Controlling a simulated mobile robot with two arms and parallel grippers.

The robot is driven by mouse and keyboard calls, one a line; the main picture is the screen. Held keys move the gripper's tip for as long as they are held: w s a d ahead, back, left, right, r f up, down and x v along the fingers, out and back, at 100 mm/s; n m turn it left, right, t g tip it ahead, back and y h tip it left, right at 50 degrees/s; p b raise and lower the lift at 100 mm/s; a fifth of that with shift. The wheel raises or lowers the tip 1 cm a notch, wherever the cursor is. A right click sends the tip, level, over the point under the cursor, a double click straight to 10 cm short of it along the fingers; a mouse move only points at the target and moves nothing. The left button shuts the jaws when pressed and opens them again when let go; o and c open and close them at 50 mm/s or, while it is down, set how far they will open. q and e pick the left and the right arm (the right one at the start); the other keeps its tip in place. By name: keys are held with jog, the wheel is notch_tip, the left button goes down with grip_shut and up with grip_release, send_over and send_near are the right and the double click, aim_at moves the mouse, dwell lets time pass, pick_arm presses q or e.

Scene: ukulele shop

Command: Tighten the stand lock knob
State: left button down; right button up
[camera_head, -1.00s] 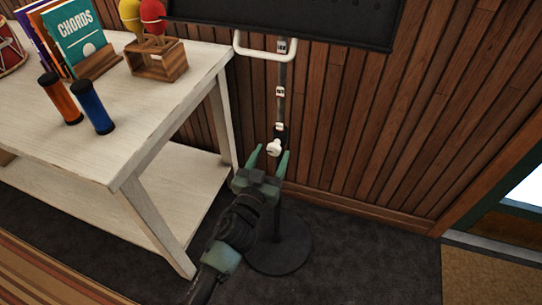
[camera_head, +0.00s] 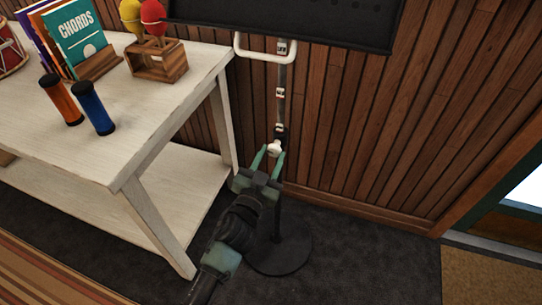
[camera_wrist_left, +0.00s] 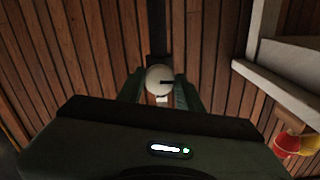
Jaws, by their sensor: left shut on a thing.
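The white stand lock knob (camera_head: 274,149) sits on the front of the stand's upright post (camera_head: 280,105), below several white marks. My left gripper (camera_head: 268,157) reaches up to it from below, with its green fingers on either side and shut on it. In the left wrist view the round knob (camera_wrist_left: 159,79) lies between the fingertips, with a dark slot on its face. The stand carries a black panel (camera_head: 290,20) at the top and rests on a round dark base (camera_head: 278,252), partly hidden by my arm. My right gripper does not show.
A white wooden table (camera_head: 150,110) with a lower shelf stands to the left. It holds an orange shaker (camera_head: 60,98), a blue shaker (camera_head: 92,107), maracas in a wooden holder (camera_head: 157,62) and chord books (camera_head: 75,38). Wood panelling is close behind; dark floor is clear at right.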

pick_arm(q)
jog(key=m, duration=0.4)
jog(key=shift+m, duration=0.3)
jog(key=m, duration=0.3)
jog(key=shift+m+p, duration=0.3)
jog(key=shift+m, duration=0.9)
jog(key=m, duration=0.2)
jog(key=shift+m, duration=2.3)
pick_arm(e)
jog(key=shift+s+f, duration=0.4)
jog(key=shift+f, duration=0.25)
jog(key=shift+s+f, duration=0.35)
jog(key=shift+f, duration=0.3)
pick_arm(q)
jog(key=c, duration=0.9)
grip_release()
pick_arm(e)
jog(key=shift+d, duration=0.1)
pick_arm(q)
jog(key=shift+r, duration=0.1)
